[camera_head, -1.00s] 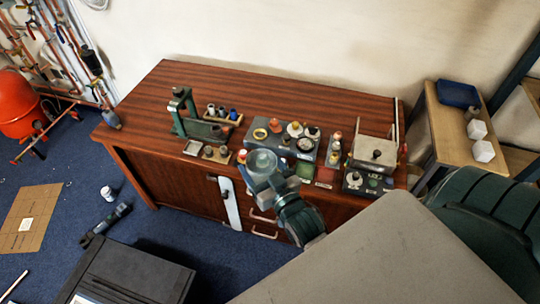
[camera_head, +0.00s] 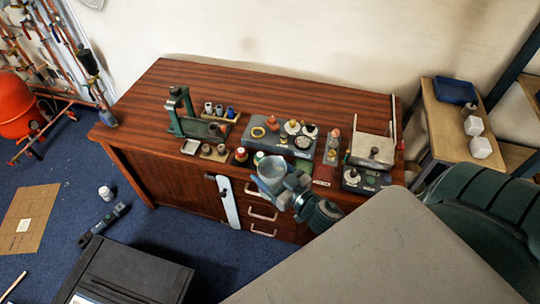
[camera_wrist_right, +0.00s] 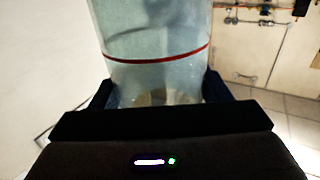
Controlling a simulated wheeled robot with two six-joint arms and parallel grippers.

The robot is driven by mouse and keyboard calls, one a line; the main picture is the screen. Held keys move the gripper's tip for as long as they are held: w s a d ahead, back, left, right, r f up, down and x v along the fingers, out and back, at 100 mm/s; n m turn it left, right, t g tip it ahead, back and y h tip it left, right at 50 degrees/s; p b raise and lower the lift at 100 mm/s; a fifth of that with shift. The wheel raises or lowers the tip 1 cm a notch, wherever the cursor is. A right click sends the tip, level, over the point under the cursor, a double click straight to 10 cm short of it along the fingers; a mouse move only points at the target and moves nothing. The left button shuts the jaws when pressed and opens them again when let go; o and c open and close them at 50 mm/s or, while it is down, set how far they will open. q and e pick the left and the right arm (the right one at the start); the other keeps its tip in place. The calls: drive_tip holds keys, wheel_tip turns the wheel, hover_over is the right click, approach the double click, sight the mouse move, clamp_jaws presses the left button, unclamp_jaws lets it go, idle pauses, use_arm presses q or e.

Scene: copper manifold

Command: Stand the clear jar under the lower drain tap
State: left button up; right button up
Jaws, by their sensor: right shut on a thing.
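The clear jar (camera_head: 271,168) is in my right gripper (camera_head: 283,186), held up in front of the wooden bench's front edge in the head view. In the right wrist view the jar (camera_wrist_right: 155,30) fills the upper middle, pale and see-through with a red line around it. The dark fingers (camera_wrist_right: 155,100) are shut on its lower part from both sides. Copper pipework (camera_head: 62,45) stands at the far left of the head view. I cannot single out the lower drain tap there. My left gripper is not in view.
The wooden bench (camera_head: 285,88) carries several bottles, fittings and trays. A red tank (camera_head: 18,105) stands by the pipes. On the blue floor lie a cardboard sheet (camera_head: 28,218), a white pot (camera_head: 105,193) and a dark tool (camera_head: 105,222). A black case (camera_head: 130,270) is at lower left.

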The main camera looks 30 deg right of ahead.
drive_tip(key=w+d+f+b, duration=0.1)
drive_tip(key=w+d+f, duration=0.1)
drive_tip(key=w+d, duration=0.2)
drive_tip(key=w+d+f, duration=0.2)
drive_tip(key=w+d, duration=0.2)
drive_tip(key=w, duration=0.5)
drive_tip(key=shift+w+f+b, duration=0.3)
drive_tip(key=shift+w+b, duration=0.05)
drive_tip(key=shift+b, duration=0.05)
drive_tip(key=shift+d, duration=0.1)
drive_tip(key=shift+f, duration=0.1)
drive_tip(key=o, duration=1.1)
